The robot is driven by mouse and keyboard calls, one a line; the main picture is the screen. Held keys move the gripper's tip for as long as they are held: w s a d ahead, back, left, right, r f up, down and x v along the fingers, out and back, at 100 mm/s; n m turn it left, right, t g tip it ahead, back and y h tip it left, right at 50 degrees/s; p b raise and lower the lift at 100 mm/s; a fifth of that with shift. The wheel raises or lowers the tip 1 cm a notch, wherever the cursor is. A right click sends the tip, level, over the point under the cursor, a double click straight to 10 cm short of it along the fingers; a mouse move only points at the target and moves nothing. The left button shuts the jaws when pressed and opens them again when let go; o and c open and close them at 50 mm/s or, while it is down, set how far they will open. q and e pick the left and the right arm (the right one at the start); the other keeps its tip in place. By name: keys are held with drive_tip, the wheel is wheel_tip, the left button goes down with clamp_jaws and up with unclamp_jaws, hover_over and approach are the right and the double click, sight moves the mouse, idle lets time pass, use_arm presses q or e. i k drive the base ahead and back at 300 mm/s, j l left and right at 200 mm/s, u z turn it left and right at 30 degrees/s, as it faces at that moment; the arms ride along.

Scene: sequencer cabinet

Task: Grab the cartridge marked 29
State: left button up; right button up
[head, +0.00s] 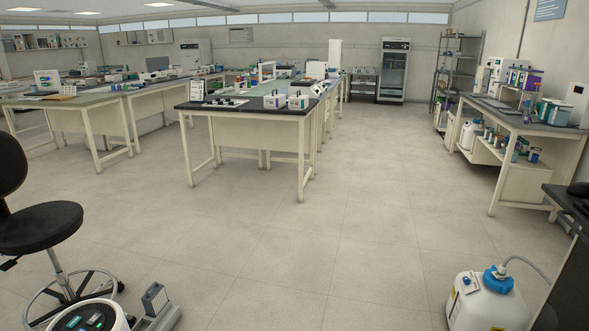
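I see no cartridge on which a number 29 can be read; any small markings are too far off to make out. A tall cabinet with a glass door (394,72) stands against the far wall, and its contents are too small to tell. Neither of my grippers shows in the head view.
A dark-topped bench (230,108) with small instruments stands mid-room. A loaded bench (520,125) and metal shelves (458,70) line the right. A black stool (40,228) is at left, a white blue-capped container (487,302) at lower right. The central floor (370,190) is clear.

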sight(274, 101)
drive_tip(key=i+z, duration=0.15)
drive_tip(key=i, duration=5.05)
